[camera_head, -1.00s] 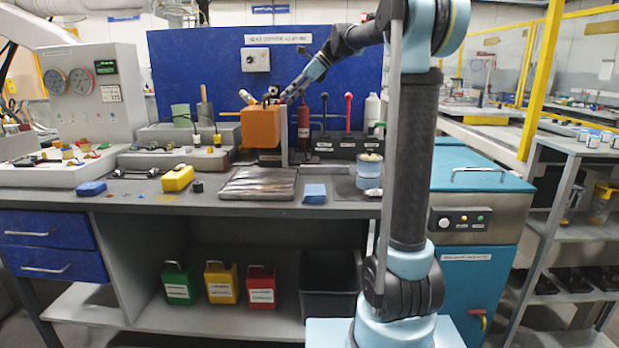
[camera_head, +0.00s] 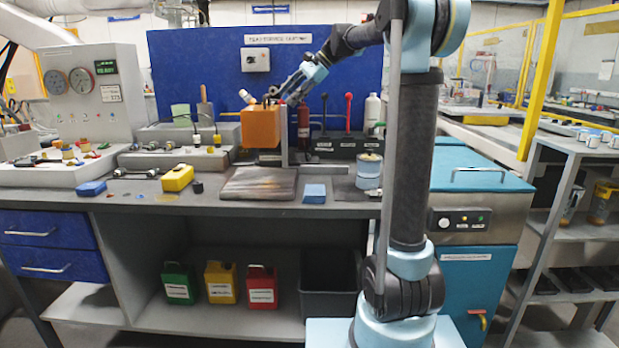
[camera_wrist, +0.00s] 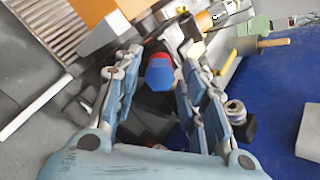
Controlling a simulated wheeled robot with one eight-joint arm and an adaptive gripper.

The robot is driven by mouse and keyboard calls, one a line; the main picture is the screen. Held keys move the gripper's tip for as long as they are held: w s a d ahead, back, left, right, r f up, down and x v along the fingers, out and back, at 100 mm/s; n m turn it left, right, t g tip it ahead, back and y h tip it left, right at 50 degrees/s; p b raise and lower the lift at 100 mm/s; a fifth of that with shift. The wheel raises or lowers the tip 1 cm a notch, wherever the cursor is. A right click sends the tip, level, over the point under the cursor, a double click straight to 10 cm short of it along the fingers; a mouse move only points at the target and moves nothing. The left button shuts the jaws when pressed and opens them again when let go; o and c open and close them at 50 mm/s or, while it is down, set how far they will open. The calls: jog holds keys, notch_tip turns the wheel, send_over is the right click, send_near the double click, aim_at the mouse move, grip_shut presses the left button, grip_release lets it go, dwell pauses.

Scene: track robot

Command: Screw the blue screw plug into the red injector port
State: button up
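In the wrist view, the blue screw plug (camera_wrist: 160,76) sits between the two fingers of my gripper (camera_wrist: 158,68). Narrow gaps show between the plug and both fingers, so the gripper looks open around it. The red injector port (camera_wrist: 157,57) shows just beyond the plug, in line with it. The two overlap in the picture, and I cannot tell how deeply the plug sits in the port. In the head view, my gripper (camera_head: 276,98) is small, at the top of an orange block (camera_head: 261,128). The plug and port cannot be made out there.
A grey upright post (camera_head: 284,135) stands right beside the block. A light cylinder (camera_head: 246,96) tilts at the block's upper left. A dark red bottle (camera_head: 303,124) and levers (camera_head: 348,106) stand to the right. A metal plate (camera_head: 258,184) lies on the bench in front.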

jog(key=n, duration=1.2)
jog(key=shift+c, duration=0.5)
grip_shut()
dwell(0.4)
